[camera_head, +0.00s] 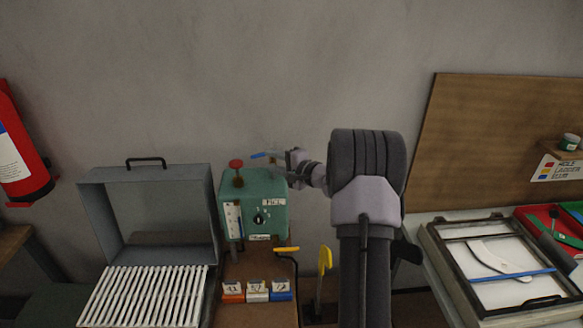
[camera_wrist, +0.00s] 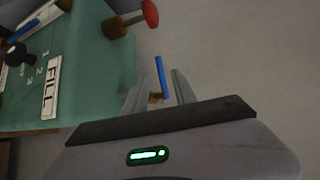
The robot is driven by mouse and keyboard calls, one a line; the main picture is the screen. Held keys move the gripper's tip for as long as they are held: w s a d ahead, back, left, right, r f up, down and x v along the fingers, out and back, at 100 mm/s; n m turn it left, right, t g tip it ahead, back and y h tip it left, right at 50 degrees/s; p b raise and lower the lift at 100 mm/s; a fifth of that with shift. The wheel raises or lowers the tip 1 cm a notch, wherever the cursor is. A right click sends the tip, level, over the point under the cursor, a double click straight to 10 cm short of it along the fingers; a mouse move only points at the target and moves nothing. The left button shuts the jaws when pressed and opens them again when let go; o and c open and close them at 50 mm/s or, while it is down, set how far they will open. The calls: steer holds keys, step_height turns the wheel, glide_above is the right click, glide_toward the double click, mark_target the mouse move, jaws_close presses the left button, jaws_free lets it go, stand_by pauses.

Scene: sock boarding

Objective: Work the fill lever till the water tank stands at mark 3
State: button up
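The green tank unit (camera_head: 280,222) stands on the bench, with a white gauge strip (camera_head: 233,220) at the left of its front. Its level is too small to read against the marks. A black dial (camera_head: 258,218) and a FILL plate (camera_head: 272,203) are beside it. The unit also shows in the wrist view (camera_wrist: 95,75), with the FILL plate (camera_wrist: 50,90) and numbers 1, 2, 3. The blue-ended lever (camera_head: 262,155) sticks out above the unit. In the wrist view, the blue handle (camera_wrist: 160,76) lies between the fingers of my gripper (camera_wrist: 160,84), which look apart, with gaps beside it.
A red knob (camera_head: 236,164) stands on the unit's top, close to the lever. A grey hooded rack (camera_head: 145,172) is at left and a framed tray (camera_head: 435,245) at right. A yellow-handled tool (camera_head: 324,262) stands below. The wall behind is bare.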

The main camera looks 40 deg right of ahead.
steer(key=s+r, duration=0.1)
steer(key=s, duration=0.8)
steer(key=shift+s+d+r, duration=0.2)
steer(key=shift+d+r, duration=0.15)
steer(key=shift+d, duration=0.1)
steer(key=shift+o, duration=0.2)
stand_by(1.1)
